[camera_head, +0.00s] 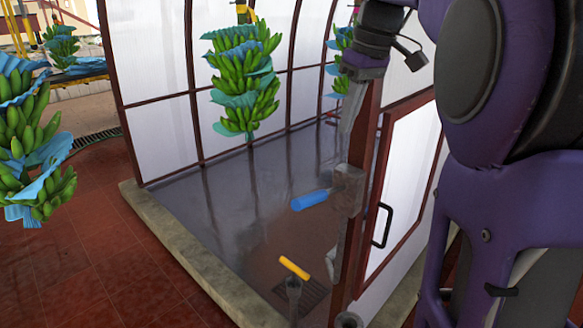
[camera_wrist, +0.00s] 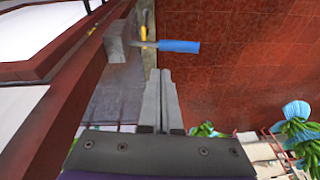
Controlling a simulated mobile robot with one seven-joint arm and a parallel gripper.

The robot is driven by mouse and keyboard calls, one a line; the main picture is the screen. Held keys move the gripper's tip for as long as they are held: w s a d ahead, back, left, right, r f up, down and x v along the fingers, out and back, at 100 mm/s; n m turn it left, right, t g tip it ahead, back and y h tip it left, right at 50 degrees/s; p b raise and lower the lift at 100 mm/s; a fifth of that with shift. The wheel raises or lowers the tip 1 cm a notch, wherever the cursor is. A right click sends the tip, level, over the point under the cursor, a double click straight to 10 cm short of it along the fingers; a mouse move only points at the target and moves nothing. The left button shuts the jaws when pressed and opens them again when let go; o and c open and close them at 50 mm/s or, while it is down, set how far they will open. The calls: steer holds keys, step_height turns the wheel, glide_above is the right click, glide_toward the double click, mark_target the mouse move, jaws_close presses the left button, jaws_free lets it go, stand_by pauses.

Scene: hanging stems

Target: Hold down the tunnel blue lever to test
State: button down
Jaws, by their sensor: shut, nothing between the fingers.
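The blue lever (camera_head: 310,200) sticks out to the left from a grey box (camera_head: 348,190) on the door-side post in the head view. It slopes slightly down toward its free end. The blue lever also shows in the wrist view (camera_wrist: 178,46), lying across the picture beyond my fingertips. My gripper (camera_head: 347,130) points down beside the post, above the box and lever. In the wrist view my gripper (camera_wrist: 160,75) is shut and empty, with a visible gap to the lever. No contact with the lever shows.
A yellow lever (camera_head: 294,268) stands lower on a grey fitting. The tunnel has white panels (camera_head: 150,90), dark red frames and a door with a black handle (camera_head: 382,225). A banana bunch (camera_head: 242,80) hangs inside; another (camera_head: 30,145) hangs at left. A low kerb (camera_head: 195,265) edges the floor.

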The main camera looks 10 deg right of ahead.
mark_target(307, 196)
steer(key=shift+s+a+r+n+g+y, duration=0.15)
steer(key=shift+a+g+y, duration=0.1)
steer(key=shift+a, duration=0.15)
steer(key=shift+s+a+n+g+y, duration=0.2)
steer(key=shift+a+y, duration=0.1)
steer(key=shift+a, duration=0.15)
steer(key=shift+s+a+r+n+g+y, duration=0.15)
steer(key=shift+a+y, duration=0.1)
steer(key=shift+a, duration=0.15)
steer(key=b+x, duration=0.1)
steer(key=x, duration=1.3)
steer(key=shift+f, duration=0.15)
